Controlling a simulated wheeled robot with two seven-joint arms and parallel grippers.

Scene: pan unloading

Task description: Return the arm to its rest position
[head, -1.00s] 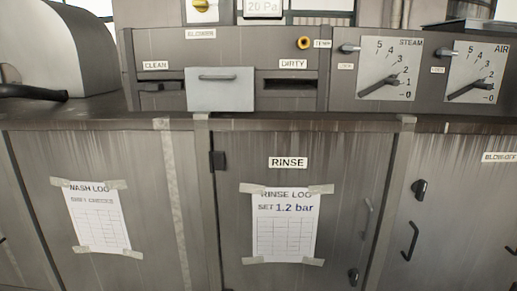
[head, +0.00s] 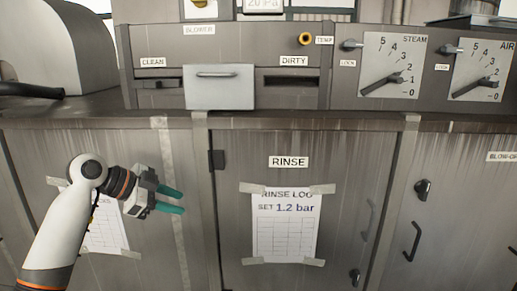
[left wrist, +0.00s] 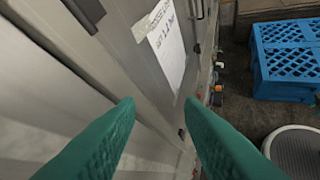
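My left gripper (head: 180,201) is in the head view at the lower left, in front of the grey cabinet doors. Its two green fingers point right and stand apart with nothing between them. In the left wrist view the green fingers (left wrist: 160,115) are spread and empty, with the cabinet front beyond them. My right gripper is in neither view.
The cabinet front holds a RINSE door (head: 290,225) with a taped log sheet, and door handles (head: 412,241) at the right. A pale drawer front (head: 219,88) sits between CLEAN and DIRTY slots. Blue crates (left wrist: 285,65) stand on the floor.

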